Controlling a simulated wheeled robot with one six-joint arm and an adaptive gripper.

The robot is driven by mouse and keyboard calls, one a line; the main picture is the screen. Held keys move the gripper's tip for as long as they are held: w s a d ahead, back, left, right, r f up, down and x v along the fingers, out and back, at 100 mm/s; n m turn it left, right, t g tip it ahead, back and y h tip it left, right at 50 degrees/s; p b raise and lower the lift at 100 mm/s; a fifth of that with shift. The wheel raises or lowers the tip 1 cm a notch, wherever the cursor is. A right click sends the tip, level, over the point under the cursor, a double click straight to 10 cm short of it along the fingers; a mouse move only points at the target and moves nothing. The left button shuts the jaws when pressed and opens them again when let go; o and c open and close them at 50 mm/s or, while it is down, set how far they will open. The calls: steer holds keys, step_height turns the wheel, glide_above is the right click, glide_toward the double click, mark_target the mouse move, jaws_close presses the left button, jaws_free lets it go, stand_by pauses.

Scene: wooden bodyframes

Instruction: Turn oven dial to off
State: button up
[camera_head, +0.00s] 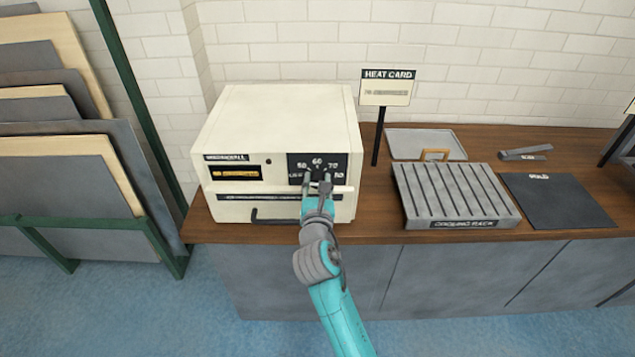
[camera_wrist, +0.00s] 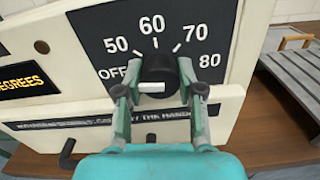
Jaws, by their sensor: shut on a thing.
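The cream oven (camera_head: 270,130) stands on the wooden counter, its front facing me. Its black dial panel (camera_wrist: 95,45) carries the marks OFF, 50, 60, 70 and 80. The round black dial (camera_wrist: 156,72) sits in the middle of the panel. A white bar on the dial (camera_wrist: 150,87) lies nearly level, low on its face; I cannot tell for sure which mark it points to. My gripper (camera_wrist: 158,88) has one finger on each side of the dial and is shut on it. In the head view my gripper (camera_head: 318,183) hides most of the dial.
A heat card sign (camera_head: 387,88) on a black post stands right of the oven. A grey cooling rack (camera_head: 455,195), a tray (camera_head: 405,143) and a black mat (camera_head: 555,200) lie further right. The oven's dark handle (camera_head: 268,218) is below the panel. Boards lean in a green rack (camera_head: 150,130) at left.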

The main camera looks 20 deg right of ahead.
steer(key=shift+f+n, duration=0.15)
steer(key=shift+n, duration=0.35)
steer(key=o, duration=1.1)
steer(key=shift+o, duration=0.2)
steer(key=v, duration=1.2)
